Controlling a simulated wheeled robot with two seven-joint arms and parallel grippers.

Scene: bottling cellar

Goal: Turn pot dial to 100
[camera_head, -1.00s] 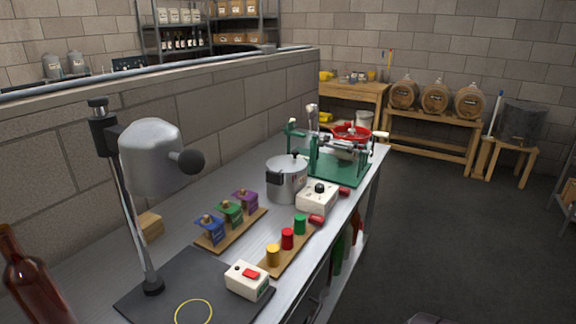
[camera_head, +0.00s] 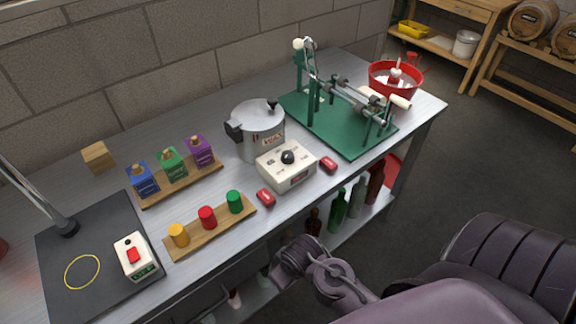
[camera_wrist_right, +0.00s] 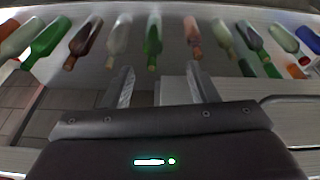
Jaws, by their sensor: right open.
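A grey metal pot (camera_head: 259,133) with a lid and dark handle stands near the middle of the bench. In front of it is a cream control box with a round black dial (camera_head: 288,157) on top. Marks surround the dial, but its setting is too small to read. My right gripper (camera_wrist_right: 160,88) is open and empty in the right wrist view, facing bottles on the shelf under the bench. In the head view my arm reaches in from the lower right, below and clear of the dial box. My left gripper is not in view.
Two small red objects (camera_head: 328,164) (camera_head: 265,198) lie beside the box. A wooden board (camera_head: 210,238) with yellow, red and green caps is to its left. A green-based machine (camera_head: 340,125) stands to the right. The bench front edge lies between my arm and the box.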

